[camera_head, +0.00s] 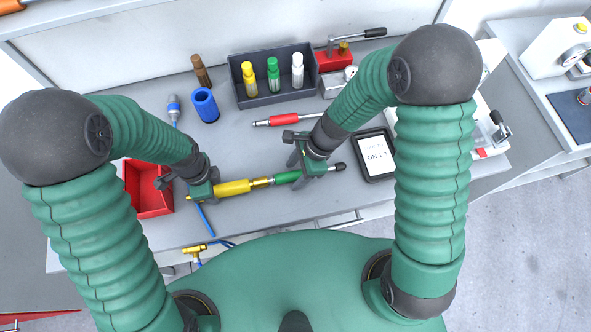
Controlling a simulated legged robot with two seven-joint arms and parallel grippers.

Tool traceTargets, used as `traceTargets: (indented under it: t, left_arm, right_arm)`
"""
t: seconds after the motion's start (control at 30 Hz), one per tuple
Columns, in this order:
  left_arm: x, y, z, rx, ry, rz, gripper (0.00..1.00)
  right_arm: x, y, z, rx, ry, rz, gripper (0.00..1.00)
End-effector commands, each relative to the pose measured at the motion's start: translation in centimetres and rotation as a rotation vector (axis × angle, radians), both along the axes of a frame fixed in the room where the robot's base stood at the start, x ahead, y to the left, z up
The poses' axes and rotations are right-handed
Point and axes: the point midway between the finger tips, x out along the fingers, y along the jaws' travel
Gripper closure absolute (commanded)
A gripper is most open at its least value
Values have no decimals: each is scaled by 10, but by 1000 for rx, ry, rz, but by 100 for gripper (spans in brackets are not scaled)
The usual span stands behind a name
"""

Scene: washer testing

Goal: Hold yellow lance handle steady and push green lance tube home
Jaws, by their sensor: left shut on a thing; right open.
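The yellow lance handle (233,188) lies near the front of the grey bench, pointing left to right. My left gripper (190,191) is shut on its left end. The green lance tube (286,177) lies in line to the right of the handle, with a brass-coloured part (261,182) between them. The tube's dark tip (338,167) sticks out to the right. My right gripper (300,166) is open over the green tube and hides part of it. I cannot tell how deep the tube sits in the handle.
Behind stands a dark tray (262,101) with yellow, green and white bottles. A blue cylinder (205,105), a brown bottle (201,71) and a red-handled tool (285,119) stand or lie nearby. A red bin (147,211) is at left, a tablet (374,155) at right.

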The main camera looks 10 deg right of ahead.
Motion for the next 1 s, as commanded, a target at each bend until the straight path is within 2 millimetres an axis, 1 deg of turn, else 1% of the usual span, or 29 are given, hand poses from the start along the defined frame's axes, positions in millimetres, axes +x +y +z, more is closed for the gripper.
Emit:
traceTargets:
  t: [0.07, 0.17, 0.4, 0.5, 0.63, 0.87, 0.9, 1.0]
  left_arm:
    - [0, 0, 0, 0, -1, 1, 100]
    - [0, 0, 0, 0, -1, 1, 100]
    - [0, 0, 0, 0, -1, 1, 100]
    - [0, 0, 0, 0, -1, 1, 100]
    - [0, 0, 0, 0, 0, 1, 100]
    - [0, 0, 0, 0, -1, 1, 100]
    - [0, 0, 0, 0, -1, 1, 60]
    - [0, 0, 0, 0, 0, 1, 47]
  right_arm:
    - [1, -2, 5, -1, -4, 1, 46]
    - [2, -9, 22, -1, -7, 1, 46]
    - [4, -32, 79, 0, -6, 0, 46]
    - [4, -39, 97, 1, -5, -1, 46]
    - [4, -44, 108, 0, -1, 0, 46]
    - [3, -45, 110, 0, 1, -1, 46]
    - [3, -45, 109, 0, 1, -1, 46]
    - [3, -45, 109, 0, 1, 0, 46]
